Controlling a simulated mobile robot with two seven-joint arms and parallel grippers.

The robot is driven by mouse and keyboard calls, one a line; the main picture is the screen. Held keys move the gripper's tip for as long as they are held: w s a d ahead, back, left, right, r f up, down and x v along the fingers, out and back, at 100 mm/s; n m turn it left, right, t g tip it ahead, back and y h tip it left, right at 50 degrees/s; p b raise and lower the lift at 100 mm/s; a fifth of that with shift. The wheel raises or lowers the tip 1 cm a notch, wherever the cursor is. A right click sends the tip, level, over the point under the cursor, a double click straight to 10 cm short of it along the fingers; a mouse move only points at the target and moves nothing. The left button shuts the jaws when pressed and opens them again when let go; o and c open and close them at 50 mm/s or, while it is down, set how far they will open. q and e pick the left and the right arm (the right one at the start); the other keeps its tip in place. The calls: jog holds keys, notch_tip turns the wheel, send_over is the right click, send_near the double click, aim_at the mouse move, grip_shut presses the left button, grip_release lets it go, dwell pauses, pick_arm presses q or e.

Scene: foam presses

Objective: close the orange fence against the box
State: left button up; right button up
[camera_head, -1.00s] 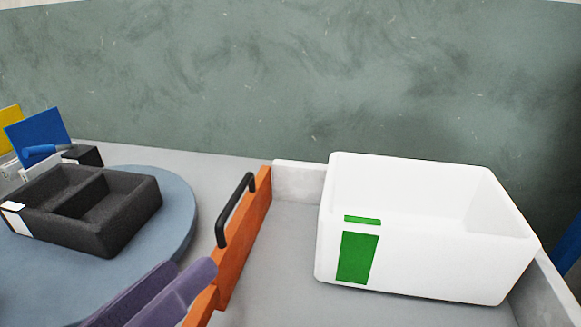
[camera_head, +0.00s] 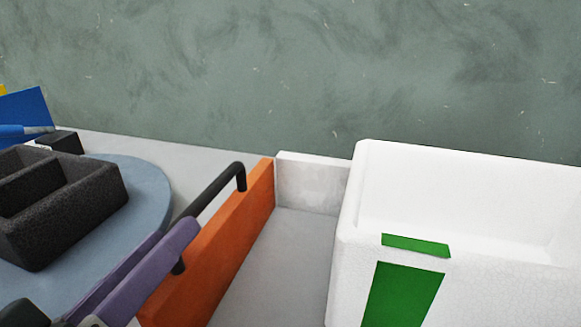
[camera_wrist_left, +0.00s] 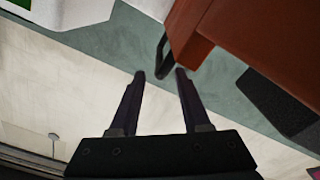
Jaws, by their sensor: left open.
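The orange fence (camera_head: 225,240) stands upright on the grey surface, with a black bar handle (camera_head: 222,188) on its left face. The white foam box (camera_head: 480,220) with green labels is to its right, with a clear gap between them. My left gripper (camera_head: 178,232), with purple fingers, is open beside the handle; one finger hides part of it. In the left wrist view, the open fingertips (camera_wrist_left: 160,74) point towards the handle (camera_wrist_left: 163,56) and the reddish fence (camera_wrist_left: 190,30). I cannot tell whether the handle is between the fingers. My right gripper is not in view.
A round blue-grey table (camera_head: 150,195) on the left carries a black foam tray (camera_head: 95,205) with compartments. A low pale wall (camera_head: 312,182) runs behind the gap between fence and box. A blue panel (camera_head: 25,108) stands at the far left.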

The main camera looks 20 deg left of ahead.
pick_arm(q)
send_near(235, 167)
jog(key=w, duration=0.4)
jog(key=shift+w+a+f, duration=0.25)
jog(key=shift+w, duration=0.15)
grip_shut()
dwell(1.1)
